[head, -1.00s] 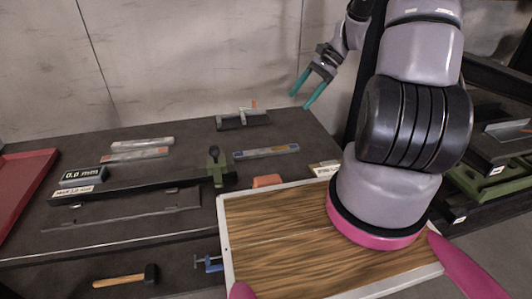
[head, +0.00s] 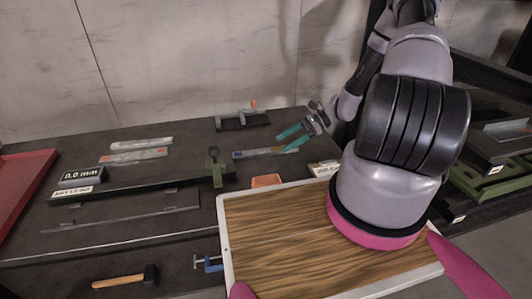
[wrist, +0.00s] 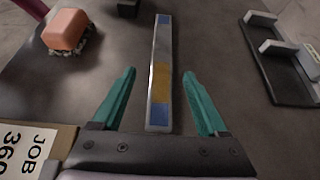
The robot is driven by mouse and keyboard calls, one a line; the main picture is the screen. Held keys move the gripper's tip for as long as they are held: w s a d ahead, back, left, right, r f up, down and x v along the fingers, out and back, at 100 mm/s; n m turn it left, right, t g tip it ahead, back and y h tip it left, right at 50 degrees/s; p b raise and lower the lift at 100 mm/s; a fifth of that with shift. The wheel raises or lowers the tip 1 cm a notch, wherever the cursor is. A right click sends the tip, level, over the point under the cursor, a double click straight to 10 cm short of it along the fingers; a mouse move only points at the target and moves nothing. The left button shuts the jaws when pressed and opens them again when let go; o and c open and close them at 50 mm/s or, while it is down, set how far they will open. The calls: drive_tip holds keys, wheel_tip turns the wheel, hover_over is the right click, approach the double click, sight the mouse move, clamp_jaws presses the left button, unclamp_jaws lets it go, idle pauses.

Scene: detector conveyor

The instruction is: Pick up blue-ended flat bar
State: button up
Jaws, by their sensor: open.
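The blue-ended flat bar (head: 252,154) lies flat on the dark table, right of the green clamp-like stand. In the wrist view the flat bar (wrist: 161,60) is a long grey strip with blue patches at both ends and a yellow-brown patch near the close end. My gripper (head: 289,139) is over the bar's right part in the head view and hides some of it. In the wrist view my gripper (wrist: 158,73) is open, its two teal fingers on either side of the bar's near end, with nothing between them clearly gripped.
An orange-topped brush (wrist: 67,30) and a JOB 360 card (wrist: 28,150) lie left in the wrist view. A dark bracketed fixture (wrist: 280,62) lies right. The green stand (head: 214,170) is left of the bar. A wood-topped tray (head: 290,235) is in front.

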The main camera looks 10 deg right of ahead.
sight(267, 150)
drive_tip(key=x, duration=0.5)
drive_tip(key=shift+w+a, duration=0.1)
drive_tip(key=shift+a, duration=0.35)
clamp_jaws()
idle(1.1)
